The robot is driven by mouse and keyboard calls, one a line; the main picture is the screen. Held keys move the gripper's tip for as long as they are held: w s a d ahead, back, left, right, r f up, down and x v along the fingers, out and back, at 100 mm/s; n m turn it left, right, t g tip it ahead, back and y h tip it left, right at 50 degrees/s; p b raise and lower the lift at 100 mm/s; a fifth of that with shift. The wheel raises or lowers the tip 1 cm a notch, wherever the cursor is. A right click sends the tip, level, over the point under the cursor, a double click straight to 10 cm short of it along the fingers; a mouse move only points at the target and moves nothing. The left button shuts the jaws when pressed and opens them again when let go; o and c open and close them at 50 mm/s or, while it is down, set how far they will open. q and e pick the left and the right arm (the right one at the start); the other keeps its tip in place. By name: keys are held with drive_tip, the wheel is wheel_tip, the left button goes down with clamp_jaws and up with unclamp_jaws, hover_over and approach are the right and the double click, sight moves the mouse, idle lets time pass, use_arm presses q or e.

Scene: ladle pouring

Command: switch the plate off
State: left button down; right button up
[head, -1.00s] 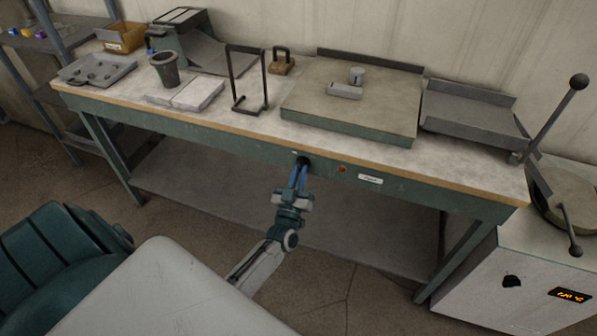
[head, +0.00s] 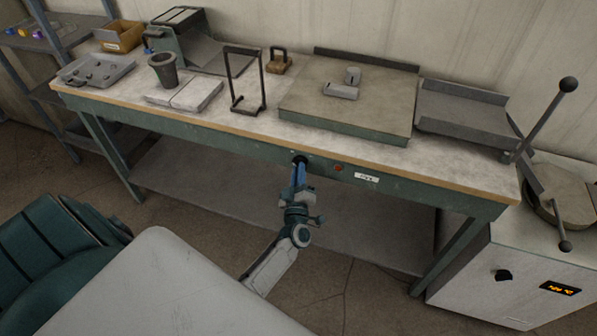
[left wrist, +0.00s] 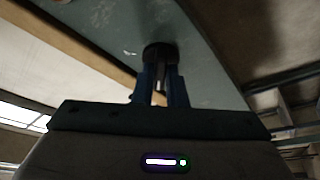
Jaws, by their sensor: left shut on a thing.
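The flat plate (head: 345,108) lies on the workbench with a grey block and a small cylinder on it. A dark round knob (head: 299,158) sits on the bench's green front rail below the plate; the knob also shows in the left wrist view (left wrist: 160,52). My left gripper (head: 300,168) is shut on the knob, its blue fingers (left wrist: 162,84) on either side of it. The fingers partly hide the knob. A small red lamp (head: 338,168) and a white label (head: 367,177) are right of the knob; I cannot tell whether the lamp is lit. My right gripper is not in view.
A white cabinet (head: 470,285) with a black knob (head: 503,275) and an orange display (head: 560,288) stands at the right. A wire stand (head: 245,80), a dark cup (head: 164,70) and a tray (head: 95,72) stand on the bench.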

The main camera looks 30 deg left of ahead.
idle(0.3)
use_arm(q)
drive_tip(key=c, duration=1.5)
unclamp_jaws()
drive_tip(key=shift+o, duration=0.2)
drive_tip(key=b+v, duration=0.2)
drive_tip(key=v, duration=0.8)
drive_tip(key=shift+s+d+f+b, duration=0.15)
drive_tip(key=shift+s+d+b, duration=0.05)
drive_tip(key=shift+s+b, duration=0.15)
drive_tip(key=shift+w, duration=0.1)
